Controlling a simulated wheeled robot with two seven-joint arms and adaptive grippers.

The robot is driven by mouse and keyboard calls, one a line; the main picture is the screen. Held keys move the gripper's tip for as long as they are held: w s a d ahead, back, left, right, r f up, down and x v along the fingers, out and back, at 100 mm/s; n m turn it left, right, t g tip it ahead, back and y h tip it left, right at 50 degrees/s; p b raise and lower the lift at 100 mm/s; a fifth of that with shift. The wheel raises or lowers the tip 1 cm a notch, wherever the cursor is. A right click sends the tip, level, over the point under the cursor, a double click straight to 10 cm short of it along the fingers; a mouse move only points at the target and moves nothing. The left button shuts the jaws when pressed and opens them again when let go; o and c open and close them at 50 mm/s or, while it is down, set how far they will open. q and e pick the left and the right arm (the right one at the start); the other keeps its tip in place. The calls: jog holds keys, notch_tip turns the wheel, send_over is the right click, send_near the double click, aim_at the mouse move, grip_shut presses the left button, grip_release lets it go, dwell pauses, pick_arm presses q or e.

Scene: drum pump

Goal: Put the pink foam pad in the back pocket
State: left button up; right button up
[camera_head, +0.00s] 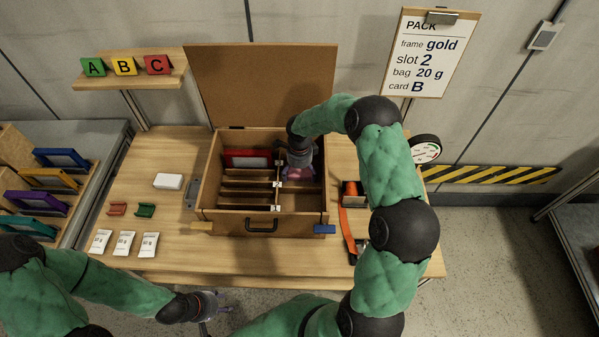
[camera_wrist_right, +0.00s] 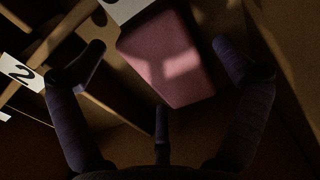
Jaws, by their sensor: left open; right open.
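The pink foam pad (camera_wrist_right: 165,60) lies inside the open wooden case (camera_head: 265,226), in its right-hand part. In the head view my right gripper (camera_head: 297,170) hides most of the pad and the back right pocket. My right gripper reaches down into the case from above. In the right wrist view its fingers (camera_wrist_right: 160,50) are spread on either side of the pad, with gaps between them and the pad. I cannot tell whether the pad rests fully in the back pocket. My left gripper (camera_head: 222,302) is open and empty in front of the table.
A red frame (camera_head: 248,158) stands in the case's slotted left part. The lid (camera_head: 262,80) stands open behind. A white block (camera_head: 168,181), red and green clips and several white packets (camera_head: 124,243) lie left of the case. A gauge (camera_head: 426,149) stands at the right.

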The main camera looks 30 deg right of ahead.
aim_at(300, 173)
notch_tip(300, 173, up, 12)
jog(key=p, duration=0.2)
dwell(1.4)
